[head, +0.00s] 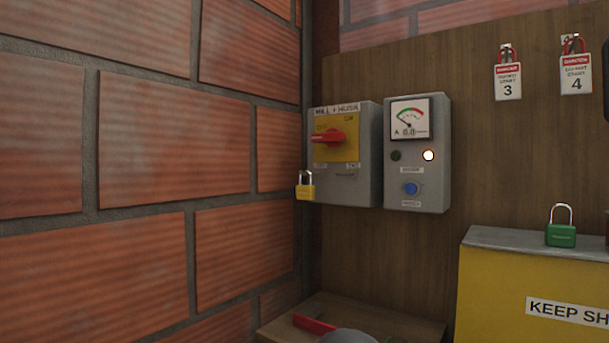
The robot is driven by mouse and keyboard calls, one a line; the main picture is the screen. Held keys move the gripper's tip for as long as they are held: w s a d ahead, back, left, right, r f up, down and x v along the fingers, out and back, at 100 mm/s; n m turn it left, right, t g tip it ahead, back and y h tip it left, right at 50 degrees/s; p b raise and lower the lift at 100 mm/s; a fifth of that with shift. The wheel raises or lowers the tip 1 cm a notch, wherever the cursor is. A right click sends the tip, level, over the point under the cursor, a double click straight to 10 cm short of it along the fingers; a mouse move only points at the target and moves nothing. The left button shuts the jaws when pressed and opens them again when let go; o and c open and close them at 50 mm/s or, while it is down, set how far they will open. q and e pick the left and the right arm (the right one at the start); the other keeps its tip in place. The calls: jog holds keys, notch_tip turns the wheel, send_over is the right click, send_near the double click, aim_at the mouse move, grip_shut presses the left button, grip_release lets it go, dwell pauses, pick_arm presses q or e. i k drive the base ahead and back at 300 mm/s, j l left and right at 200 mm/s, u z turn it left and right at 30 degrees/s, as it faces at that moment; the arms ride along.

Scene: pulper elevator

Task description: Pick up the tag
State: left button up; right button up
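Two white tags with red headers hang from red hasps or loops on the wooden board at the upper right. One tag (508,82) bears the number 3, and the other tag (577,80) to its right bears the number 4. Their small print is too blurred to read fully. Both hang roughly upright, apart from each other. Neither of my grippers can be made out in the head view, and nothing is seen touching the tags.
A grey switch box (366,150) with a red handle and yellow padlock (305,187) adjoins a meter box (418,190). A green padlock (561,235) stands on a yellow box (490,290). A low wooden shelf (275,328) holds a red item (314,324). Brick wall fills the left.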

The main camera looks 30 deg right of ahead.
aim_at(508, 78)
jog(key=z, duration=2.15)
jog(key=j, duration=0.3)
jog(key=k+z, duration=0.05)
